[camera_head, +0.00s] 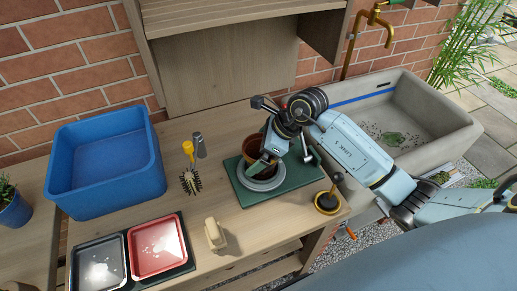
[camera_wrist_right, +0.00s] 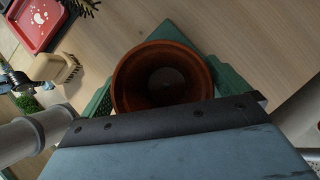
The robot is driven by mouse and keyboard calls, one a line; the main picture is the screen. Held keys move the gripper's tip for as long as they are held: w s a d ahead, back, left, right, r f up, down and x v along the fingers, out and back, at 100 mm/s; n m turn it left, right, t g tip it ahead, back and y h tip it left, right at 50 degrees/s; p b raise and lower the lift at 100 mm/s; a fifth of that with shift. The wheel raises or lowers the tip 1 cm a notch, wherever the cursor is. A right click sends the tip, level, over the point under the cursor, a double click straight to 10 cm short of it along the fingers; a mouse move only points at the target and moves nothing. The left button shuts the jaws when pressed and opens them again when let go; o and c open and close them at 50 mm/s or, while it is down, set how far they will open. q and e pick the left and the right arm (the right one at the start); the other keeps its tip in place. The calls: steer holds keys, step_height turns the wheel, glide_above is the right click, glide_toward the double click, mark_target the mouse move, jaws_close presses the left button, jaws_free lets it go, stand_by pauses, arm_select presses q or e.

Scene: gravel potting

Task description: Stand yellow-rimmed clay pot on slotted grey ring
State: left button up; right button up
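The clay pot (camera_head: 251,146) is reddish-brown and partly hidden by my right gripper in the head view. The right wrist view looks down into the empty pot (camera_wrist_right: 162,76); I cannot make out a yellow rim. My right gripper (camera_head: 268,160) has its green fingers (camera_wrist_right: 168,105) on either side of the pot, close against its wall, and appears shut on it. The grey ring (camera_head: 263,185) lies on a green mat (camera_head: 286,194), in front of and below the pot. Whether the pot touches the ring or mat is hidden. My left gripper is not in view.
A blue tub (camera_head: 107,181) stands at the left. Red (camera_head: 157,247) and black (camera_head: 99,264) trays lie at the front left. A beige brush (camera_head: 214,235), dark bristle brush (camera_head: 190,181) and plunger-like tool (camera_head: 328,202) surround the mat. A stone sink (camera_head: 430,120) is at the right.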

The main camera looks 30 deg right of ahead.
steer(key=shift+r, duration=0.25)
steer(key=v, duration=1.2)
steer(key=shift+p, duration=0.4)
steer(key=shift+f, duration=0.15)
stand_by(0.4)
